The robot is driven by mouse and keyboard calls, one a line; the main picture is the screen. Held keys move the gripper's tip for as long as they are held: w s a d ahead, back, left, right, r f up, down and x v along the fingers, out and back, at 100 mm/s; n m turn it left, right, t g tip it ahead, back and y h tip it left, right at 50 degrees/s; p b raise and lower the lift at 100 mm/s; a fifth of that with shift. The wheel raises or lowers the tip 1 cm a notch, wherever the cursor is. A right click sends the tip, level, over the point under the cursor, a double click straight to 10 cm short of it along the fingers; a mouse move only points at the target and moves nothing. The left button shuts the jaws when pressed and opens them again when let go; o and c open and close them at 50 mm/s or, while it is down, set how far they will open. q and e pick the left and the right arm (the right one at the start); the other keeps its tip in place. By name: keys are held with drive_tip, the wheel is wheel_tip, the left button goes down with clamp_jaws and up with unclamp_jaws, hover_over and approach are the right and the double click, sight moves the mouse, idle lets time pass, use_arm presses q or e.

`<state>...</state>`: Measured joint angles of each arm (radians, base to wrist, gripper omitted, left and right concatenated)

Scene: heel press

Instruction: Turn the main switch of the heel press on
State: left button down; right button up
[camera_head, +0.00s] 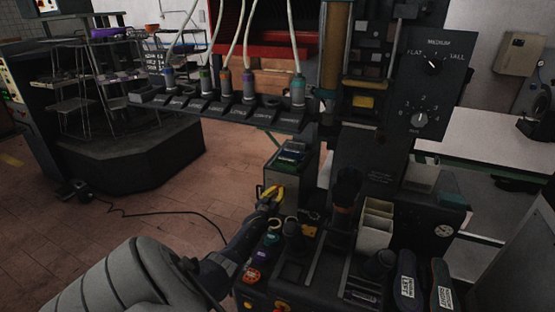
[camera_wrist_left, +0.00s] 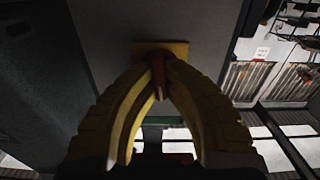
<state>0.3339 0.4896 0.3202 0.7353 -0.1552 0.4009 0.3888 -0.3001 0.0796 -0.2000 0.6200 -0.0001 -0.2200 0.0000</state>
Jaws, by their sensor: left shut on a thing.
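The main switch shows in the left wrist view as a red handle (camera_wrist_left: 158,75) on a square yellow plate (camera_wrist_left: 160,47), fixed to a grey box face. My left gripper (camera_wrist_left: 157,88) has its yellow fingertips closed together on the red handle. In the head view the left gripper (camera_head: 272,191) is at the front of a grey box (camera_head: 290,162) on the heel press, left of the dark column. The switch itself cannot be made out there, and the handle's angle is partly hidden by the fingers. My right gripper is in neither view.
A selector panel (camera_head: 423,95) stands at upper right. Open floor (camera_head: 170,215) lies left of the press, with a black cable across it.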

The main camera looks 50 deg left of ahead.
use_arm(q)
drive_tip(key=m, duration=0.5)
drive_tip(key=shift+w+d, duration=0.1)
drive_tip(key=shift+d, duration=0.05)
drive_tip(key=shift+d+f+m, duration=0.1)
drive_tip(key=shift+m, duration=2.4)
drive_tip(key=c, duration=1.5)
unclamp_jaws()
drive_tip(key=shift+o, duration=0.2)
drive_tip(key=v, duration=1.2)
